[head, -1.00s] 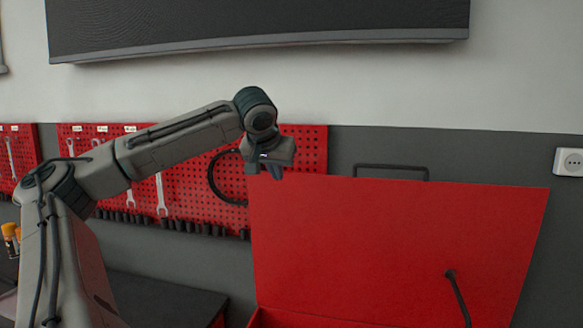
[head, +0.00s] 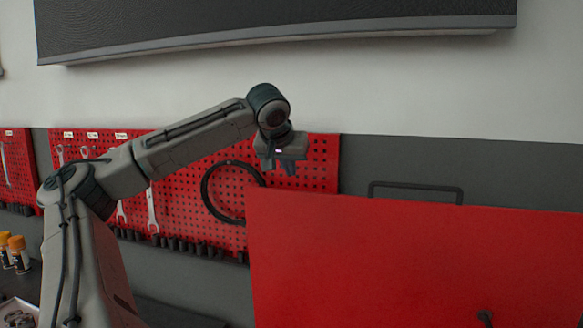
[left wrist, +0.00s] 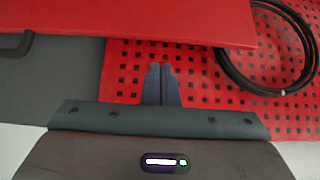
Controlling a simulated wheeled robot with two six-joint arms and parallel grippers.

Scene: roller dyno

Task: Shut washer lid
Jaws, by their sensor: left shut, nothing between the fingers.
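The red washer lid (head: 400,260) stands raised at the lower right of the head view, with a dark handle (head: 415,187) showing along its top edge. In the left wrist view the lid (left wrist: 130,20) runs across the top, and part of the handle shows at the left. My left gripper (head: 281,171) is shut and empty. It is just above the lid's upper left corner in the head view, apart from it as far as I can tell. Its fingers (left wrist: 160,70) point toward the lid edge in the left wrist view. My right gripper is not in view.
A red pegboard (head: 320,165) with wrenches (head: 152,210) and a coiled black hose (head: 208,195) is on the wall behind. A dark wall panel (head: 280,25) hangs above. Orange-capped cans (head: 17,250) stand at the left. The space above the lid is free.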

